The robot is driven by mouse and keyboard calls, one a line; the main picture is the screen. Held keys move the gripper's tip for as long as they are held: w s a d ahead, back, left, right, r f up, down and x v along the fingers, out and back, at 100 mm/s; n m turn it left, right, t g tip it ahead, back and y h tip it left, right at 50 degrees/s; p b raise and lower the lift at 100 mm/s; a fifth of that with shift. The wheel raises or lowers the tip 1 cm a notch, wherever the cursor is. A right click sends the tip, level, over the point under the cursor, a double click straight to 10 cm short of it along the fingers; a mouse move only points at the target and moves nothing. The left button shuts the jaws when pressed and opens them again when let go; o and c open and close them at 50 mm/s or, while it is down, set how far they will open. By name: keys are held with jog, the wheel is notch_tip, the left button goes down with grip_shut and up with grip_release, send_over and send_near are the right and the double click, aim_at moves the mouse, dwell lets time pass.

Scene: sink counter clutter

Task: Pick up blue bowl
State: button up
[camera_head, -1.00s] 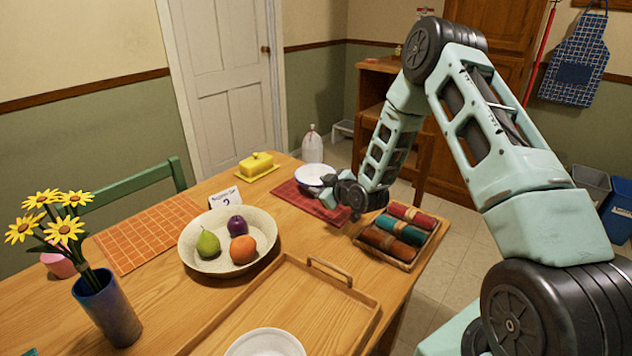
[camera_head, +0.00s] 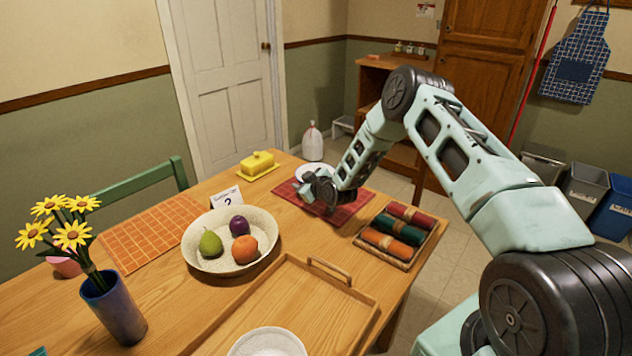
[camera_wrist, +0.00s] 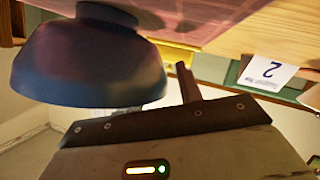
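The blue bowl (camera_wrist: 85,65) shows large and upside down at the left of the upturned wrist view. Its foot is on the red mat, so it stands upright. In the head view the bowl's pale inside (camera_head: 316,170) shows at the far end of the table, partly hidden by my gripper (camera_head: 318,190). My gripper is low over the mat at the bowl's near side. In the wrist view one dark finger (camera_wrist: 187,85) stands just right of the bowl's rim, with a small gap in the picture. The second finger cannot be made out.
The red mat (camera_head: 345,208) lies under the bowl. A tray of rolled cloths (camera_head: 396,238) is close on the right. A yellow butter dish (camera_head: 258,163), a number card (camera_head: 227,197) and a fruit bowl (camera_head: 200,258) are to the left. A bag (camera_head: 313,142) stands behind.

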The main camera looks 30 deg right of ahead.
grip_shut()
jog(key=shift+r, duration=0.1)
